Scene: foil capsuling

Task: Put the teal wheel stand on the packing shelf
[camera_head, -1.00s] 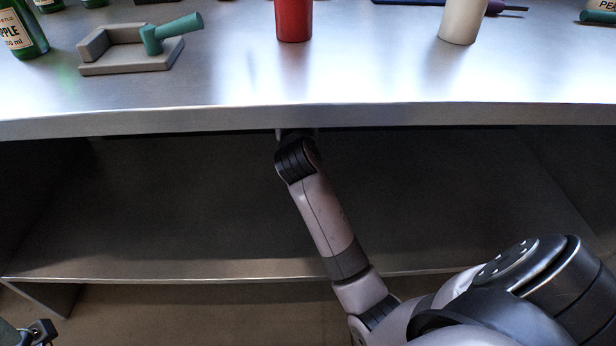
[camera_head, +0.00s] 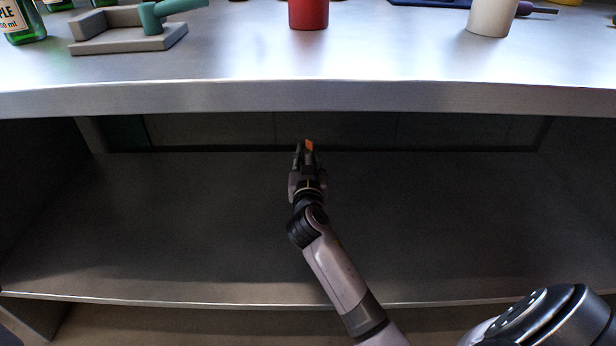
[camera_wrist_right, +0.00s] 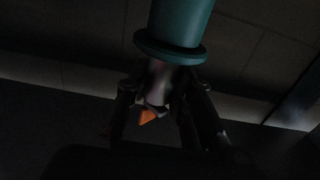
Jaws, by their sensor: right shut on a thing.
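The teal wheel stand (camera_wrist_right: 180,25) shows in the right wrist view as a dark teal cylinder with a wide round flange. The fingers of my right gripper (camera_wrist_right: 160,88) are closed at its flange end, where the grip itself is dark. In the head view my right gripper (camera_head: 308,150) reaches under the bench top, over the shelf (camera_head: 180,235) below, with an orange patch at its tips. The stand cannot be made out in the head view. Whether it touches the shelf, I cannot tell. My left gripper is not in view.
The bench top (camera_head: 400,68) overhangs the shelf bay. On it are a grey tray-like block (camera_head: 130,44) with a teal handle-like piece (camera_head: 165,12), a red cylinder (camera_head: 308,13), a cream cylinder (camera_head: 490,15) and green bottles (camera_head: 22,20). The visible shelf surface is bare on both sides of my arm.

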